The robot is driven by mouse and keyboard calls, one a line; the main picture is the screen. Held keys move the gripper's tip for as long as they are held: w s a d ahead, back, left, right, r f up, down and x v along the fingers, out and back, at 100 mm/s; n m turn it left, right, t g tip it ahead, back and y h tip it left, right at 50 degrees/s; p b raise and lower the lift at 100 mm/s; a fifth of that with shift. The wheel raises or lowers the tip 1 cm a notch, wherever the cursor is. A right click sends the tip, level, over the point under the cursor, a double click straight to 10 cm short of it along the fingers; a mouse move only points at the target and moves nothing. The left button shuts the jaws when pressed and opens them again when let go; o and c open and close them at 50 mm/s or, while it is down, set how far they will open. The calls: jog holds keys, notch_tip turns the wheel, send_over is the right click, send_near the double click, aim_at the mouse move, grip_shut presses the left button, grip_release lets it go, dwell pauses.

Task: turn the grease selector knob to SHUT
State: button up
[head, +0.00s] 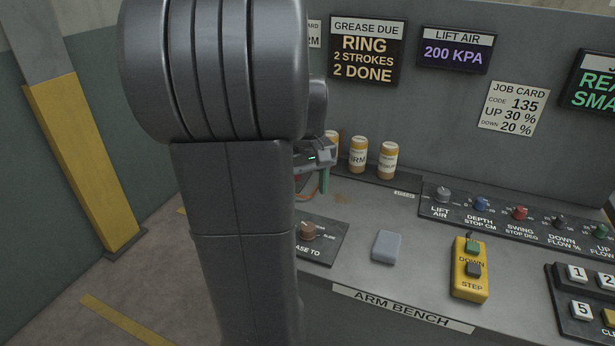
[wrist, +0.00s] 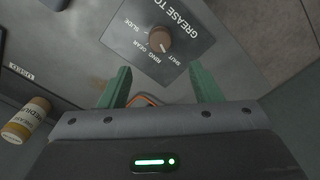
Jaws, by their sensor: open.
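The grease selector knob (head: 307,230) is a small brown round knob on a dark plate (head: 322,247) at the left end of the bench. In the wrist view the knob (wrist: 160,38) stands on the plate, with SLIDE, GEAR, RING and SHUT printed around it. A small pale mark on it appears to point toward SHUT; it is tiny. My gripper (wrist: 158,82) has two green fingers spread apart with nothing held between them. The knob lies beyond the fingertips, roughly centred between them and apart from them. In the head view my arm partly hides the gripper (head: 323,182) and the plate.
Several orange grease cartridges (head: 387,160) stand on a rack behind the gripper. An orange-edged item (wrist: 147,100) shows between the fingers. A grey-blue block (head: 388,246) and yellow pendant (head: 470,270) lie to the right. A screen reads RING, 2 STROKES, 2 DONE.

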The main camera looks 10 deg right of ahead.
aim_at(308, 226)
jog(key=shift+r, duration=1.4)
jog(key=shift+f, duration=0.15)
notch_tip(308, 226, down, 14)
jog(key=shift+r, duration=0.15)
jog(key=shift+r, duration=0.1)
